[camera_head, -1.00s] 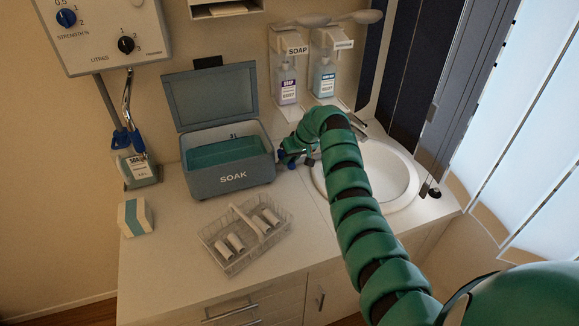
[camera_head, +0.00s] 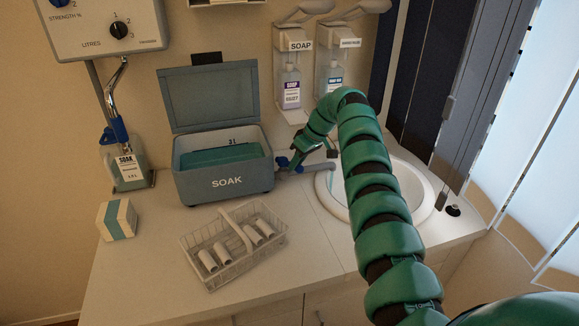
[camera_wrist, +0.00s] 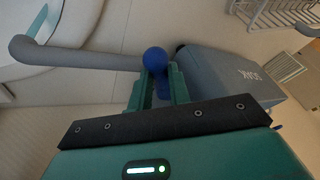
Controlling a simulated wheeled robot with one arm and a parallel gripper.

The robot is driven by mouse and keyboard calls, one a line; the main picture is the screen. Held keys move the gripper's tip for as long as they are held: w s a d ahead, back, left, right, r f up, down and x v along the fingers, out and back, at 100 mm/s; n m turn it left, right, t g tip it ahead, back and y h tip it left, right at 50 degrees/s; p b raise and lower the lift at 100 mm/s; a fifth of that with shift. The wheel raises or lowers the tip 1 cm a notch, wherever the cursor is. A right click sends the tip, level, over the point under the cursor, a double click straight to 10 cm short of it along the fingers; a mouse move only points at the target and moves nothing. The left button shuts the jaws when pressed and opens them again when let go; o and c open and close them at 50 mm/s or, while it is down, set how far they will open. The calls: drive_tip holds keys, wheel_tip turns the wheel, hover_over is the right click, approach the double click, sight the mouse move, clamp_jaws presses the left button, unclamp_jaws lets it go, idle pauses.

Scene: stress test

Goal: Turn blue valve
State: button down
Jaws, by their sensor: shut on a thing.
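The blue valve (camera_head: 283,161) sits on the right side of the grey SOAK box (camera_head: 226,191), where a grey spout runs toward the sink. In the wrist view its round blue knob (camera_wrist: 155,59) is between the fingers of my gripper (camera_wrist: 158,76), with more blue just below it. My gripper (camera_head: 308,149) is shut on the valve handle. In the head view the green arm reaches down to it from the right. The grey spout (camera_wrist: 85,56) extends left in the wrist view, over the sink's edge. The handle's exact angle is hard to tell.
The sink (camera_head: 432,196) lies behind my arm. A wire basket (camera_head: 205,279) with several white cylinders stands in front of the box. A white and teal carton (camera_head: 117,220) and a SOAK bottle (camera_head: 128,170) are at the left. Soap dispensers (camera_head: 290,88) hang at the back.

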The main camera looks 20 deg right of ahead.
idle(0.5)
drive_tip(key=c, duration=1.6)
unclamp_jaws()
drive_tip(key=shift+d, duration=0.1)
drive_tip(key=p+v, duration=0.4)
drive_tip(key=v, duration=1.3)
drive_tip(key=shift+d+r, duration=0.1)
drive_tip(key=shift+r, duration=0.1)
